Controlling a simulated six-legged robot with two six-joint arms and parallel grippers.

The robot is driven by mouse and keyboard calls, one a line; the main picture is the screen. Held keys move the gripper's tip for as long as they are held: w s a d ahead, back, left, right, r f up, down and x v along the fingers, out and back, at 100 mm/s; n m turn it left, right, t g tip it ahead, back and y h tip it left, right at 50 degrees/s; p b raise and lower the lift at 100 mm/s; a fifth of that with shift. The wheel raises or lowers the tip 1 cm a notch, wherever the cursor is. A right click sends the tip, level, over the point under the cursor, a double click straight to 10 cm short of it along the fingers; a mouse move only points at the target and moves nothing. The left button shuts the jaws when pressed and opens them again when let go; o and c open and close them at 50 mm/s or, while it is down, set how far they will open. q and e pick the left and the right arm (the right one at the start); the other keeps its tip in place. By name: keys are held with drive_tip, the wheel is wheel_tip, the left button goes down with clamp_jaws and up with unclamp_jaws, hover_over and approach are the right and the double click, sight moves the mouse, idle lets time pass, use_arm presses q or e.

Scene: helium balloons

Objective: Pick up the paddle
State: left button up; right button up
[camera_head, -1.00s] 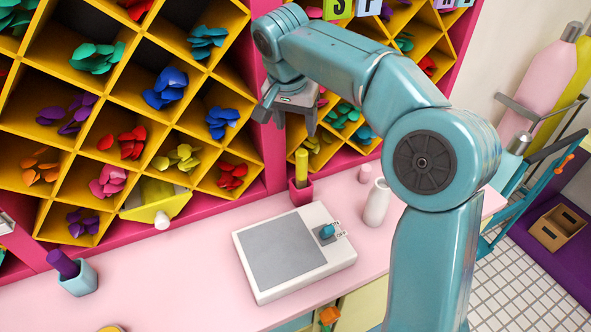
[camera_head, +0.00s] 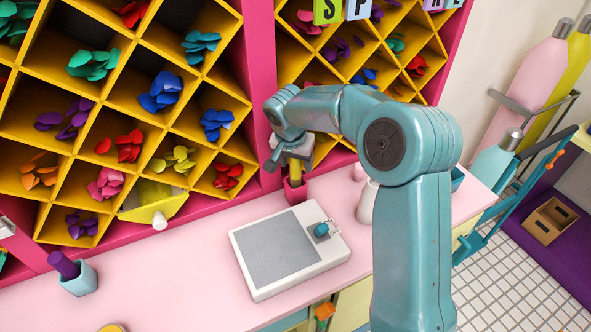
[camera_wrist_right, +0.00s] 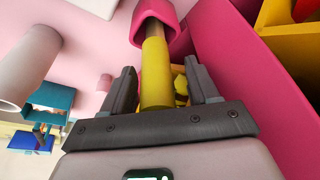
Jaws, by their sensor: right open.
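A yellow rod-like handle (camera_wrist_right: 155,68), which I take for the paddle's, stands in a pink cup (camera_head: 294,191) on the counter. In the wrist view the handle lies between the two dark fingers of my right gripper (camera_wrist_right: 161,85), with gaps on both sides. The fingers are open and hold nothing. In the head view my right gripper (camera_head: 291,160) is just above the cup, overlapping the handle. The handle's lower end is hidden in the cup (camera_wrist_right: 158,12). A purple handle (camera_head: 64,265) stands in a light blue cup (camera_head: 80,282) at the left. My left gripper is not in view.
The yellow cubby shelf (camera_head: 140,50) with coloured balloons and its pink frame (camera_head: 271,182) rise close behind the cup. A white scale-like device (camera_head: 290,255) lies in front. A white cylinder (camera_head: 367,203) stands to the right.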

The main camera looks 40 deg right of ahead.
drive_tip(key=shift+s+a+r, duration=0.1)
drive_tip(key=shift+s+r, duration=0.05)
drive_tip(key=shift+s, duration=0.2)
drive_tip(key=shift+w, duration=0.25)
drive_tip(key=c, duration=1.1)
drive_tip(key=shift+s, duration=0.15)
